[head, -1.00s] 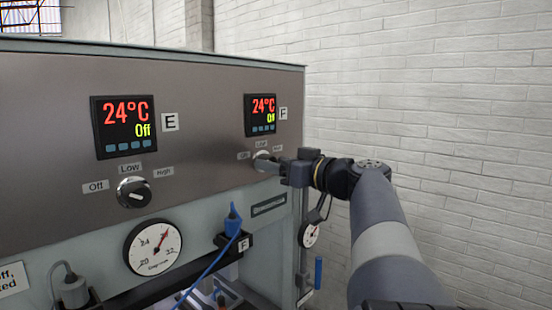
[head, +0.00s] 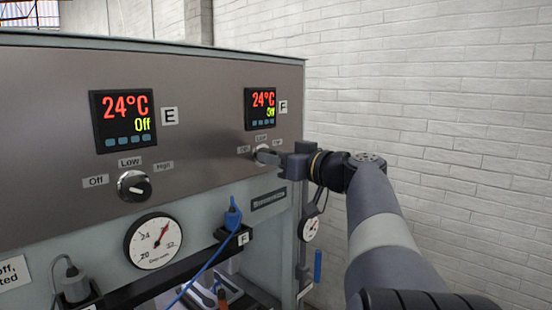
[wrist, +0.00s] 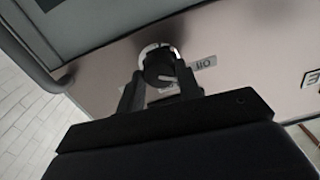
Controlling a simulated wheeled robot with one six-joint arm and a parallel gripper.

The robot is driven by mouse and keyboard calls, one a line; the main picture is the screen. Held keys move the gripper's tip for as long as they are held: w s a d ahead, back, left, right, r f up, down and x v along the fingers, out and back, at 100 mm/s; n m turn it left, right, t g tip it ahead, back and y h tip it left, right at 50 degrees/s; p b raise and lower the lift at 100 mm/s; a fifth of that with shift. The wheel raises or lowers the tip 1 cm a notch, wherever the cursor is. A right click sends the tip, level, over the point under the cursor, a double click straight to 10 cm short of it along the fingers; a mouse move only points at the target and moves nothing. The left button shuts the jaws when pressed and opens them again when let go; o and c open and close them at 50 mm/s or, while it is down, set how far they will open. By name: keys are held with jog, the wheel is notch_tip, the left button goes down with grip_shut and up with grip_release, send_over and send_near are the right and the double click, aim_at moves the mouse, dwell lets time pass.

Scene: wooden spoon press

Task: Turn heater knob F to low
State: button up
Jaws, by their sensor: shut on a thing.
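Heater knob F (head: 261,151) sits on the steel panel below the F display (head: 262,108), which reads 24°C with a yellow line that looks like Off. My gripper (head: 268,155) reaches it from the right and partly hides it. In the wrist view my gripper (wrist: 158,88) has its two fingers on either side of knob F (wrist: 158,66), shut on it. The knob's white pointer line shows in the wrist view, with the Off label (wrist: 206,61) to its right. The Low label (head: 261,138) is above the knob in the head view.
Heater knob E (head: 134,186) and its display (head: 123,121), reading 24°C Off, are on the left. A round gauge (head: 153,241) and a blue plug with cable (head: 232,217) are below the panel. A white brick wall (head: 450,90) stands behind on the right.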

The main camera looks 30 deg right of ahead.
jog(key=shift+m, duration=0.3)
jog(key=shift+m+b, duration=1.15)
jog(key=shift+m, duration=4.45)
jog(key=o, duration=1)
jog(key=shift+c, duration=0.2)
